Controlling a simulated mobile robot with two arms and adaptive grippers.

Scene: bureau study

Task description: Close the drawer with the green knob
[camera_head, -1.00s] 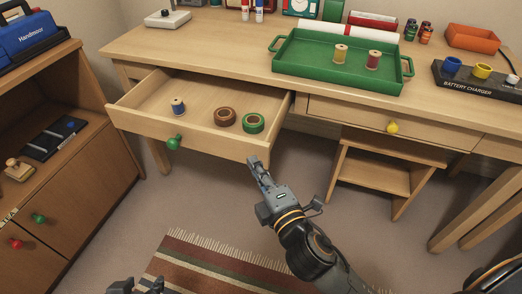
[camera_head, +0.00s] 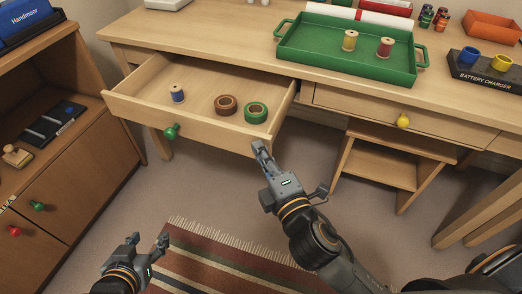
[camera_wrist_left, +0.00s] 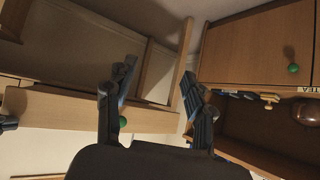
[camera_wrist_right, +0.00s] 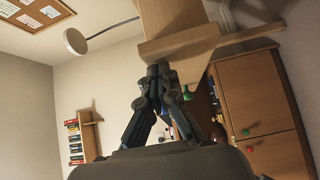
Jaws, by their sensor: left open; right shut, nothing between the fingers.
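The wooden drawer (camera_head: 210,132) with the green knob (camera_head: 171,131) is pulled well out of the left side of the desk. It holds a blue spool (camera_head: 177,94), a brown tape roll (camera_head: 226,105) and a green tape roll (camera_head: 256,112). My right gripper (camera_head: 258,147) is shut and empty at the right end of the drawer front; I cannot tell whether it touches. In the right wrist view its closed fingers (camera_wrist_right: 162,72) lie close to wood. My left gripper (camera_head: 148,240) is open and empty, below and in front of the drawer. The knob also shows in the left wrist view (camera_wrist_left: 122,121).
A closed drawer with a yellow knob (camera_head: 403,121) is to the right, above a small shelf unit (camera_head: 385,168). A cabinet (camera_head: 85,180) with its own green and red knobs stands left. A green tray (camera_head: 345,63) sits on the desk. A striped rug (camera_head: 205,262) covers part of the floor.

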